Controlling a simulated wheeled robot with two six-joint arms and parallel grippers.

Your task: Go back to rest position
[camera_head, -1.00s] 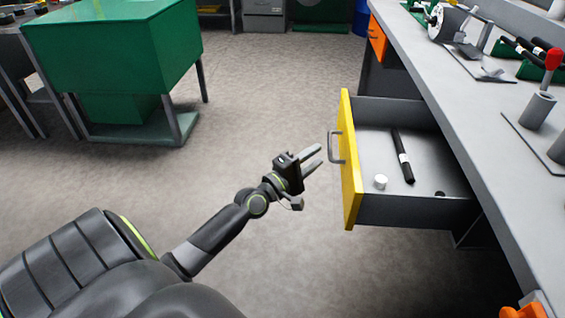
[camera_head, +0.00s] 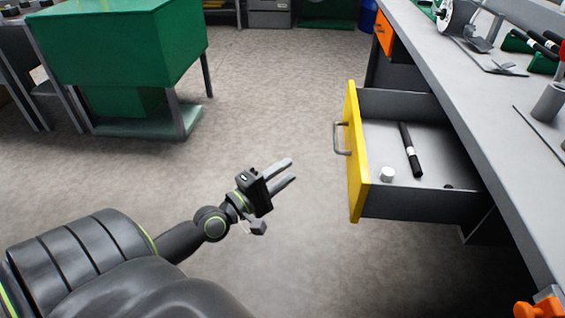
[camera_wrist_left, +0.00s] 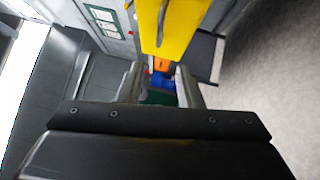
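My left gripper (camera_head: 287,172) is open and empty in the head view, over the floor to the left of the pulled-out drawer. Its two fingers are apart and point toward the drawer, with a clear gap to the drawer handle (camera_head: 341,138). In the left wrist view the fingers (camera_wrist_left: 158,85) are spread with nothing between them, and the yellow drawer front (camera_wrist_left: 178,28) shows ahead. My right gripper does not show clearly in either view.
The open drawer has a yellow front (camera_head: 355,155) and holds a black marker (camera_head: 410,150) and a white cylinder (camera_head: 387,174). The grey workbench (camera_head: 470,120) runs along the right. A green cabinet (camera_head: 120,50) stands at the back left. The floor between is clear.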

